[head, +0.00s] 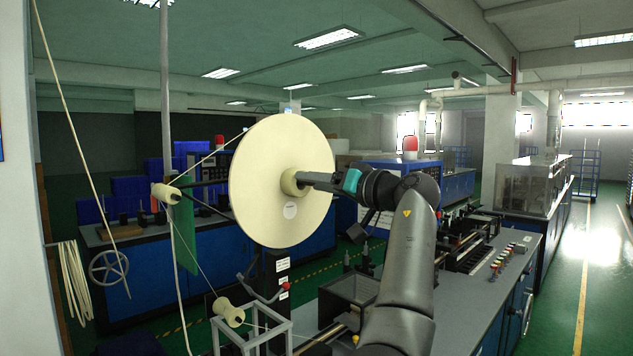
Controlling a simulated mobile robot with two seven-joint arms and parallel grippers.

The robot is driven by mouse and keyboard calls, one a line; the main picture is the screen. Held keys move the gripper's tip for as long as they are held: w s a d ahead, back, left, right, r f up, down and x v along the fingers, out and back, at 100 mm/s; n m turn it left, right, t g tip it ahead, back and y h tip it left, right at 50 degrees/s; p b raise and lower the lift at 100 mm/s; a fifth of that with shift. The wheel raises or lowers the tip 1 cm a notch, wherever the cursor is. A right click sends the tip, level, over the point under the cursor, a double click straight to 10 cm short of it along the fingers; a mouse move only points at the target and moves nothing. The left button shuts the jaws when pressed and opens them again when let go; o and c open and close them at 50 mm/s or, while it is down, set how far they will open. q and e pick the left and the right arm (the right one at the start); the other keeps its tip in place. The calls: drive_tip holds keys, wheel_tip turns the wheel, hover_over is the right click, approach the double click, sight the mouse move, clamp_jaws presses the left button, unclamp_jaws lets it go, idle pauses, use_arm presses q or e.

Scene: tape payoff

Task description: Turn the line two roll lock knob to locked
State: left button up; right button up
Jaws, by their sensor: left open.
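A large cream roll (265,195) stands upright on a payoff stand, its flat face toward me with a pale round label on it. Its cream hub (291,182) sticks out from the middle. My left gripper (310,180) is open, its dark fingers at the hub, pointing left toward it. I cannot tell whether the fingers touch or surround anything there. No lock knob shows clearly at the hub; the gripper covers its right side. Below the roll, a bent lever with a red knob (286,286) stands beside small white labels. My right gripper is not in view.
A thin post (166,110) and a tape guide roller (165,192) stand left of the roll. A lower roller (229,312) sits at a metal frame. A grey-topped machine bench (470,300) with several coloured buttons runs along the right. Green floor is open at far right.

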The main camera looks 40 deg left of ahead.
use_arm(q)
clamp_jaws()
idle(0.7)
drive_tip(key=m+p, duration=0.5)
drive_tip(key=m, duration=1.3)
idle(0.5)
